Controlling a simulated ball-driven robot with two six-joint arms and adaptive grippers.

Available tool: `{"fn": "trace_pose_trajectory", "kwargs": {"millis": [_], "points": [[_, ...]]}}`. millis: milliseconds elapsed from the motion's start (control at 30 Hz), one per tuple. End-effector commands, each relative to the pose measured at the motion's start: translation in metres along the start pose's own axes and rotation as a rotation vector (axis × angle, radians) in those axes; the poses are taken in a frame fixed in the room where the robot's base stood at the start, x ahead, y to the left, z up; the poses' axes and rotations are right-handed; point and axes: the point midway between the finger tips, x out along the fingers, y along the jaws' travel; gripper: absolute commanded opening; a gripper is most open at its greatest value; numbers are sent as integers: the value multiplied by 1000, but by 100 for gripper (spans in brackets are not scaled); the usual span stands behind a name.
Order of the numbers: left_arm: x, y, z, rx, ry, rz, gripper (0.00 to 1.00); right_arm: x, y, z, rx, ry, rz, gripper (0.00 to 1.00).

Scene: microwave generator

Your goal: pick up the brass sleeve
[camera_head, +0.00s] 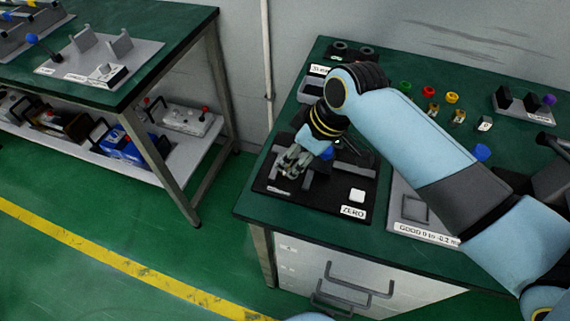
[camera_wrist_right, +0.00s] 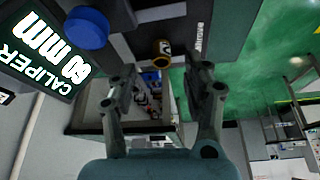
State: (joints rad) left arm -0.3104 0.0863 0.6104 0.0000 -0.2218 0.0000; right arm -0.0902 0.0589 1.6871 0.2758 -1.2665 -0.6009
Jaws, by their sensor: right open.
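A small brass sleeve (camera_wrist_right: 161,61) with a dark opening shows in the right wrist view, by the dark caliper plate. It lies ahead of and between the fingertips of my right gripper (camera_wrist_right: 165,74), which is open and empty. No finger visibly touches the sleeve. In the head view my right gripper (camera_head: 293,161) is over the black caliper plate (camera_head: 330,202) at the table's left end. It hides the sleeve there. Several brass-coloured pieces (camera_head: 432,108) also stand farther back on the table. My left gripper is not in view.
A blue knob (camera_wrist_right: 86,28) and a display reading "CALIPER 60 mm" (camera_wrist_right: 45,50) are close to the left finger. A white ZERO button (camera_head: 357,195) is on the plate's front right. A grey "GOOD" tray (camera_head: 415,210) stands to the right. Green floor lies left of the table.

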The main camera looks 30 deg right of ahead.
Motion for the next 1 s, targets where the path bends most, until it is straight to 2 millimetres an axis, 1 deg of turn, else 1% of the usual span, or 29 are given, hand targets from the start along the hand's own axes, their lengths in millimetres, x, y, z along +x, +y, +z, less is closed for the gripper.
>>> {"fn": "trace_pose_trajectory", "kwargs": {"millis": [133,200,267,367,533,567,733,900,933,1000], "points": [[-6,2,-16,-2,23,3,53,21,-1,-7,2,0,-3,50],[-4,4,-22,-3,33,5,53,32,-1,-5,2,-2,-2,50],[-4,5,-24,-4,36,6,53,38,-1,-5,1,-1,-2,50],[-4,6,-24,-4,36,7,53,42,-1,-5,0,0,-1,50],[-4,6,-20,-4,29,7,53,42,-1,-5,0,0,-1,50],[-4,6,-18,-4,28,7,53,42,-1,-5,0,0,-1,47],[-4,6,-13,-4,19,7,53,42,-1,-5,1,0,-1,25],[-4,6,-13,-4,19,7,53,42,-1,-5,1,0,-1,3],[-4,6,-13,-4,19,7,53,42,-1,-5,1,0,-1,0],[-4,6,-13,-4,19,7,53,42,-1,-5,1,0,0,0]]}}
